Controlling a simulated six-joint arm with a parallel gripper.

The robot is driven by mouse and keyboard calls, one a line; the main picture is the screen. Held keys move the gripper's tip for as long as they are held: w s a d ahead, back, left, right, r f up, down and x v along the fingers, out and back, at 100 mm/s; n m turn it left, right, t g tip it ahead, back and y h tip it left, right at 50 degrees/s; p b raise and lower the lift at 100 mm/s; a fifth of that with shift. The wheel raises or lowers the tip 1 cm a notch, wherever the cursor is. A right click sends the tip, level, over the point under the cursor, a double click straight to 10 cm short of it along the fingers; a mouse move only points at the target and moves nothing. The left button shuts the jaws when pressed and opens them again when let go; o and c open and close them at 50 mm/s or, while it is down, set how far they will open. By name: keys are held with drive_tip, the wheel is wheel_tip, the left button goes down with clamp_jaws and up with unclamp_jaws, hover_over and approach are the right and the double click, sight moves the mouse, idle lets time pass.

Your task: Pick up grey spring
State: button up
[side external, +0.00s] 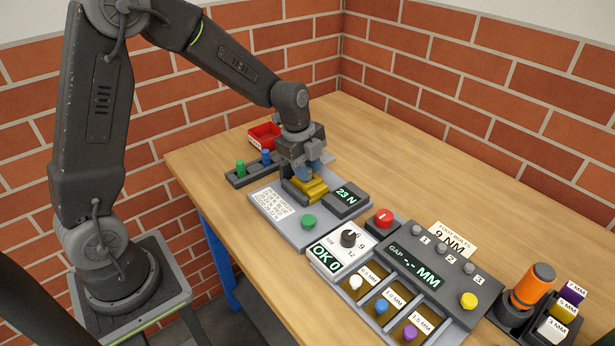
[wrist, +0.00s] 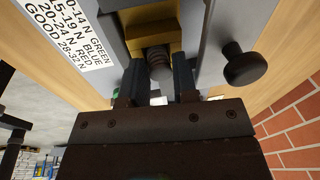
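The grey spring (wrist: 158,64) is a dark coil against the yellow press block (wrist: 152,22) in the wrist view. My gripper (wrist: 158,75) has one finger on each side of it, very close to its sides. I cannot tell whether the fingers touch or squeeze it. In the side view my gripper (side external: 307,172) points down at the yellow press block (side external: 311,190) on the grey tester plate (side external: 275,228). The spring is hidden there. The tester display (side external: 346,196) reads 23 N.
A red bin (side external: 264,136) and a dark rack (side external: 250,176) with green and blue pegs stand behind the tester. A green button (side external: 309,222), a red button (side external: 384,218) and a gap gauge panel (side external: 425,265) lie in front.

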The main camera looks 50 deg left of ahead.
clamp_jaws()
drive_tip(key=shift+r, duration=0.1)
